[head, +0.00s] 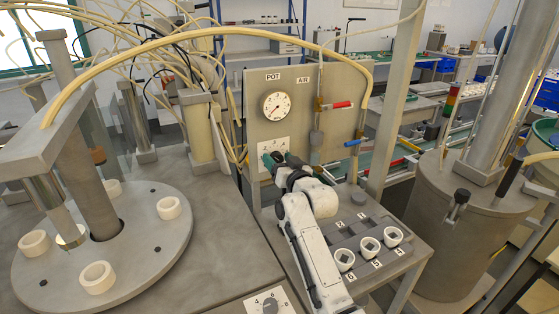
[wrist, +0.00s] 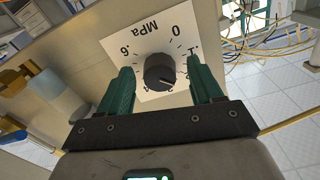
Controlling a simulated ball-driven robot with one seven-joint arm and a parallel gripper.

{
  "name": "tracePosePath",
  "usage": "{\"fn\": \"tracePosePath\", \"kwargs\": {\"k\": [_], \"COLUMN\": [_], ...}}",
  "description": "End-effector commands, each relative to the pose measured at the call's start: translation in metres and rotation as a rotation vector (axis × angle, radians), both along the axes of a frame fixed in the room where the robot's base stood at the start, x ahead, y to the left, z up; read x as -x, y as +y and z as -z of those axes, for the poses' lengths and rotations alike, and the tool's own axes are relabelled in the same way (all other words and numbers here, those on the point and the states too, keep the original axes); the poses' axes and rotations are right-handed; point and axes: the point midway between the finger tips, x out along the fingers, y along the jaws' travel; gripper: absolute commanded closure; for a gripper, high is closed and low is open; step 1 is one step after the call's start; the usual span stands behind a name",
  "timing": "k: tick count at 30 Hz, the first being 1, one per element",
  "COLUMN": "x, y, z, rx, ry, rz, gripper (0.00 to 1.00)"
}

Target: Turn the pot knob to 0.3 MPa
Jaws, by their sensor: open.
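The dark round pot knob (wrist: 160,72) sits in the middle of a white scale plate (wrist: 118,44) marked MPa in the wrist view. Readable marks include 0, .1 and .6; lower marks are partly covered by the knob, and its pointer setting cannot be read. My gripper (wrist: 159,78) is open, with its two green fingers on either side of the knob; contact is not clear. In the head view my gripper (head: 272,160) is at the plate (head: 281,144) and hides the knob. The round gauge labelled POT (head: 277,107) is above; its reading is too small to tell.
The grey panel (head: 340,95) also carries a red-handled valve (head: 342,105) and a blue-handled valve (head: 353,143) right of the plate. A round plate with white rings (head: 130,276) is at left.

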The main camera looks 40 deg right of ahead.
Motion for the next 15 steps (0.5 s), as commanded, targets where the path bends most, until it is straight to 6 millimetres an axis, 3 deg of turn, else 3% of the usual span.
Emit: {"fn": "tracePosePath", "kwargs": {"k": [6,15], "x": [-0.0001,0.0001], "y": [0.0,0.0], "z": [0.0,-0.0001], "rx": [0.0,0.0], "ry": [0.0,0.0], "rz": [0.0,0.0], "gripper": [0.35,0.64]}}
